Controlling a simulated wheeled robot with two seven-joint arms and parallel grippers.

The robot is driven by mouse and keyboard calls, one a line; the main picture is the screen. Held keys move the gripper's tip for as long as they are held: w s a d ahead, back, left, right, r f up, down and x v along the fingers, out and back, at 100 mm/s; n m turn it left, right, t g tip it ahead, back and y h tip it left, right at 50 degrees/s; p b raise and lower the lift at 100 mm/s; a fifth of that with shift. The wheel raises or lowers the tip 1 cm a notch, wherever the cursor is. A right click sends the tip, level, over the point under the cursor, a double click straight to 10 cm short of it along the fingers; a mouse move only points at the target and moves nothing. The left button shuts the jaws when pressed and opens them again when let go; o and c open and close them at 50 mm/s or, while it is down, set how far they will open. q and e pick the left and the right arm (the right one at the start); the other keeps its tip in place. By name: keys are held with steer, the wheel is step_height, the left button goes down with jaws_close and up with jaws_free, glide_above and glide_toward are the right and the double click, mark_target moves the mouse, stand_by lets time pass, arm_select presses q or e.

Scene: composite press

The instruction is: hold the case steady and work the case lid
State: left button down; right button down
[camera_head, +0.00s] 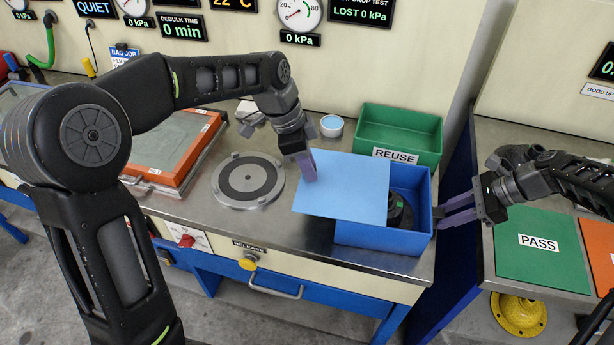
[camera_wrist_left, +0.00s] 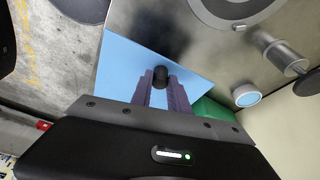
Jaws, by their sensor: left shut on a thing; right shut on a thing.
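The case (camera_head: 383,237) is a blue open-topped box at the front right of the steel bench. Its lid (camera_head: 345,190), a flat light-blue panel, lies across the left part of the case and sticks out past its left wall. The right part of the case is uncovered and shows a dark object (camera_head: 399,212) inside. My left gripper (camera_head: 309,176) is at the lid's left part; in the left wrist view its fingers (camera_wrist_left: 162,84) are shut around a black knob (camera_wrist_left: 160,76) on the lid (camera_wrist_left: 125,72). My right gripper (camera_head: 438,217) is shut on the case's right wall.
A green REUSE bin (camera_head: 400,132) stands behind the case. A round grey disc plate (camera_head: 248,180) lies to the left, and a small white cup with a blue top (camera_head: 332,126) stands behind. A PASS mat (camera_head: 540,245) lies on the right bench, across a gap.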

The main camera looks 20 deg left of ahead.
mark_target(357, 184)
arm_select(q)
steer(key=shift+w+d, duration=0.15)
steer(key=shift+d, duration=2.05)
steer(key=shift+w+d, duration=0.15)
steer(key=shift+d, duration=2.5)
steer(key=c, duration=1.2)
jaws_free()
steer(key=shift+a+r, duration=0.1)
steer(key=shift+r, duration=0.05)
steer(key=v, duration=1.1)
steer(key=shift+a+r, duration=0.15)
steer(key=shift+r, duration=0.2)
